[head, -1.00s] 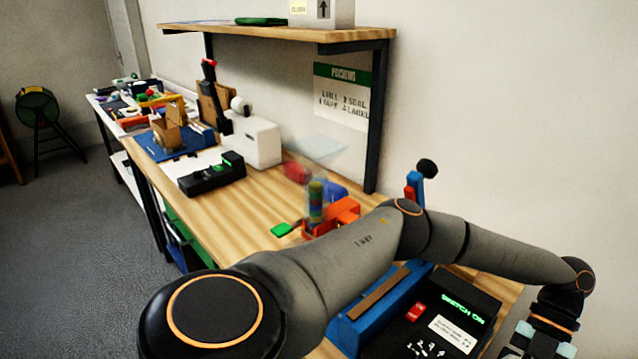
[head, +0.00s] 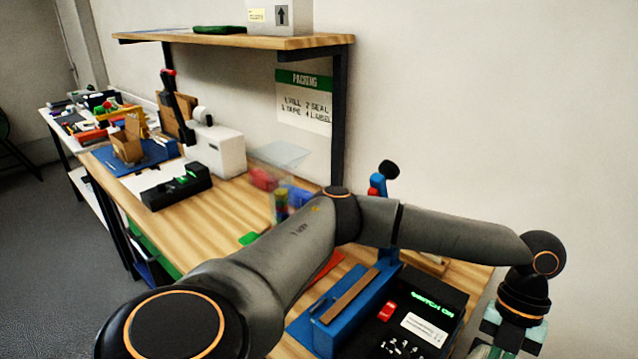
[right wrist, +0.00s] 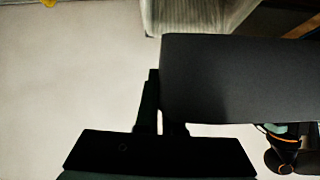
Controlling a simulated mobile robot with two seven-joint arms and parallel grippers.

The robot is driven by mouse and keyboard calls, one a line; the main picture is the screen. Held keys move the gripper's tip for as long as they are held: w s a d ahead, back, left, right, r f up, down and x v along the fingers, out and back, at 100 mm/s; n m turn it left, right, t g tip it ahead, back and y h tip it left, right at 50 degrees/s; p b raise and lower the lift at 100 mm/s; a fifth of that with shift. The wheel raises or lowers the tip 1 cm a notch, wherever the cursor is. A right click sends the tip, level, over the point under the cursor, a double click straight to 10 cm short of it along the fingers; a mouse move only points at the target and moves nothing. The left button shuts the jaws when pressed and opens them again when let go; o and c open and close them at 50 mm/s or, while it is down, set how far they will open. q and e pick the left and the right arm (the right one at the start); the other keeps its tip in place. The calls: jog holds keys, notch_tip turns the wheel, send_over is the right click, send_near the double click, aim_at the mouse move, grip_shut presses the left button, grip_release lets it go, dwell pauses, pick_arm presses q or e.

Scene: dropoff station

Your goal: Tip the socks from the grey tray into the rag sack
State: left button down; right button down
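A dark grey flat panel (right wrist: 240,78), which looks like the grey tray, fills the right half of the right wrist view. Its inside is not visible. My right gripper (right wrist: 158,103) has its fingers at the panel's left edge and appears shut on it; the panel partly covers one finger. My left gripper (head: 505,335) is at the lower right of the head view, with its fingertips cut off. Part of the left arm's end (right wrist: 285,140) also shows by the panel's lower right edge. No socks are visible, and I cannot identify the rag sack.
A wooden packing bench (head: 215,210) runs along the wall. It holds a switch box (head: 405,310), a blue fixture (head: 345,305), a black device (head: 175,187) and a white machine (head: 215,150). A shelf (head: 240,42) overhangs it. Grey floor (head: 60,270) is open at left.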

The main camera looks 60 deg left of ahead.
pick_arm(q)
jog(key=shift+w+r+t, duration=0.1)
jog(key=shift+r+t, duration=0.05)
jog(key=shift+t, duration=0.15)
pick_arm(e)
jog(key=shift+d+f+t, duration=0.1)
jog(key=shift+f+t, duration=0.05)
jog(key=shift+t, duration=0.15)
pick_arm(q)
jog(key=shift+r+t+y, duration=0.3)
jog(key=shift+t, duration=0.3)
jog(key=shift+r+t, duration=0.25)
jog(key=shift+t, duration=0.35)
jog(key=shift+r+t+y, duration=0.25)
jog(key=shift+t+y, duration=0.05)
jog(key=shift+t, duration=0.2)
pick_arm(e)
jog(key=shift+s+f+t+y, duration=0.1)
jog(key=shift+f+t+y, duration=0.3)
jog(key=shift+t, duration=0.45)
jog(key=shift+f+t+y, duration=0.3)
jog(key=shift+f+t, duration=0.1)
jog(key=shift+t, duration=0.45)
pick_arm(q)
jog(key=shift+w, duration=0.1)
